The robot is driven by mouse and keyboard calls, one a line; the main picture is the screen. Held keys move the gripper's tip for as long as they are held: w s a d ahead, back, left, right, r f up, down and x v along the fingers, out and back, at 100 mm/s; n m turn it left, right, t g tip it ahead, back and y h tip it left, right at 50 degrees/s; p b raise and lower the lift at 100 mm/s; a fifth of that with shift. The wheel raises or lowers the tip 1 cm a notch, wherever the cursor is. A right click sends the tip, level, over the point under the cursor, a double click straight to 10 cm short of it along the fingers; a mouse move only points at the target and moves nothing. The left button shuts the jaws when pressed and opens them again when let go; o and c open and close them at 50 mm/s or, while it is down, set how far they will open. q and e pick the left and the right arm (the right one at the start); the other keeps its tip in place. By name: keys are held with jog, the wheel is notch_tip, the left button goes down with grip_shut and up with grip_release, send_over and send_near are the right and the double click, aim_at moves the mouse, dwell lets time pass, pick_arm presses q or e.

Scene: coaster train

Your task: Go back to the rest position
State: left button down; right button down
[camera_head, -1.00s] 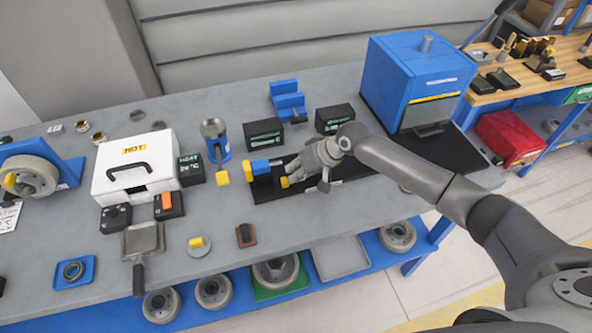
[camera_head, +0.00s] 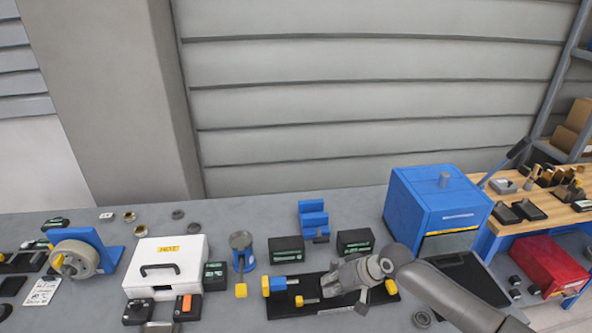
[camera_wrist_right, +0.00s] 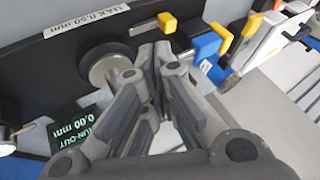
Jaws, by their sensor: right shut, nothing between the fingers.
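My right gripper (camera_head: 340,279) is in the middle right of the head view, over a black fixture (camera_head: 280,309) on the grey bench. The fixture has a blue and yellow clamp (camera_head: 275,284) at its left end and a small yellow knob (camera_head: 299,300). In the right wrist view, the right gripper (camera_wrist_right: 155,48) has its fingers together with nothing between them. A round grey disc (camera_wrist_right: 105,66) is beside the fingers, against the black fixture bar (camera_wrist_right: 65,58). I cannot tell whether they touch. My left gripper is not in view.
A white case (camera_head: 180,258), a blue stand (camera_head: 243,252) and a wheel on a blue holder (camera_head: 82,258) are to the left. A red bin (camera_head: 550,265) is at far right. Bare wall fills the upper view.

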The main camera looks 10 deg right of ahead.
jog(key=s+a+f+n, duration=0.15)
jog(key=s+a, duration=0.25)
jog(key=s, duration=0.4)
jog(key=s+a+f+n, duration=0.1)
jog(key=s+a+n, duration=0.15)
jog(key=s, duration=0.65)
jog(key=s+d+r+m+g+h, duration=0.15)
jog(key=s+d+m+h, duration=0.35)
jog(key=s+d, duration=0.9)
notch_tip(320, 180, down, 32)
jog(key=s+a+n+b, duration=0.2)
jog(key=b, duration=0.5)
jog(key=s+d+f+g+b, duration=0.1)
jog(key=s+f+b, duration=0.2)
jog(key=s+f, duration=0.5)
jog(key=s+d+f+g+h+b, duration=0.1)
jog(key=s+d+f+b, duration=0.1)
jog(key=s+f, duration=0.7)
notch_tip(320, 180, down, 6)
jog(key=shift+d+f+b, duration=0.15)
jog(key=shift+f+b, duration=0.1)
jog(key=shift+b, duration=0.65)
jog(key=shift+s, duration=0.1)
